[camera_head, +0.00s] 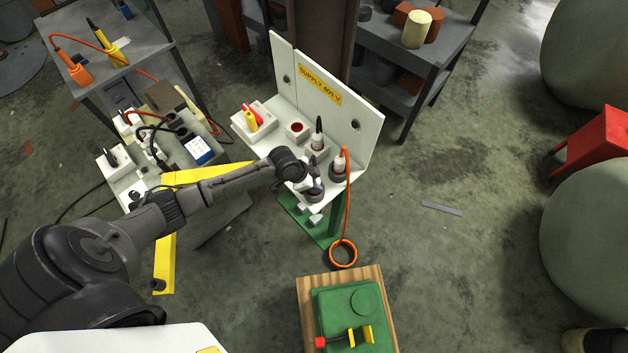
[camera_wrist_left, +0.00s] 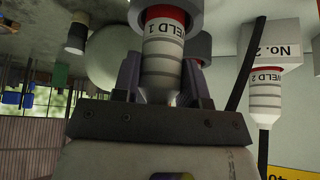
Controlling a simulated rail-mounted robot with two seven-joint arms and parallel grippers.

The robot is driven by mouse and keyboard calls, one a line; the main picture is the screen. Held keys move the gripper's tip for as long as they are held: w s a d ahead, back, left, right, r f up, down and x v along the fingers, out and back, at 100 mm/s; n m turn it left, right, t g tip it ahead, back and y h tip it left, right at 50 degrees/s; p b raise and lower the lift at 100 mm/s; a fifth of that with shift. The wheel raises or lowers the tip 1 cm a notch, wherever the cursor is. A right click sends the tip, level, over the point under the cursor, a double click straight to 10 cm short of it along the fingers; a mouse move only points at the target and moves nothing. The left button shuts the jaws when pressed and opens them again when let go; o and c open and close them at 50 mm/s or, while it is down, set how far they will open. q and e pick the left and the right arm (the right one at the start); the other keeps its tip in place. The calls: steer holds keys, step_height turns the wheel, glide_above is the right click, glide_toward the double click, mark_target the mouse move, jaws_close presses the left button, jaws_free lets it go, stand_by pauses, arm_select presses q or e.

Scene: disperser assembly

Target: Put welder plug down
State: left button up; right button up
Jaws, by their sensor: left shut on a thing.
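My left gripper (camera_head: 309,181) reaches over the front of the white supply shelf (camera_head: 272,150). In the left wrist view the left gripper (camera_wrist_left: 160,85) is shut around the striped white-and-grey plug marked WELD 1 (camera_wrist_left: 162,50). A red band and a pale collar show at the end of this plug. I cannot tell whether it is fully seated there. In the left wrist view the plug marked WELD 2 (camera_wrist_left: 265,92) stands apart, in the white block marked No. 2 (camera_wrist_left: 275,42). The wrist view is upside down. My right gripper is out of view.
The shelf's back panel bears a yellow SUPPLY 400 V sign (camera_head: 320,85). An orange-cabled plug (camera_head: 339,162) and a black-cabled plug (camera_head: 318,140) stand close to my gripper. A red-centred socket (camera_head: 297,128) is empty. A green case (camera_head: 340,310) stands in front.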

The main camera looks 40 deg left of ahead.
arm_select(q)
steer(key=o, duration=1)
steer(key=shift+o, duration=0.2)
steer(key=v, duration=1.2)
steer(key=s+d+f+n, duration=0.2)
steer(key=s+d+f, duration=0.1)
steer(key=s+d, duration=0.85)
steer(key=s+r+n+g+y, duration=0.1)
steer(key=s+r+n+y, duration=0.1)
steer(key=s, duration=0.7)
steer(key=shift+r+n+y+b, duration=0.35)
steer(key=shift+r+n+y, duration=0.05)
steer(key=shift+n+y, duration=0.45)
steer(key=shift+s, duration=0.15)
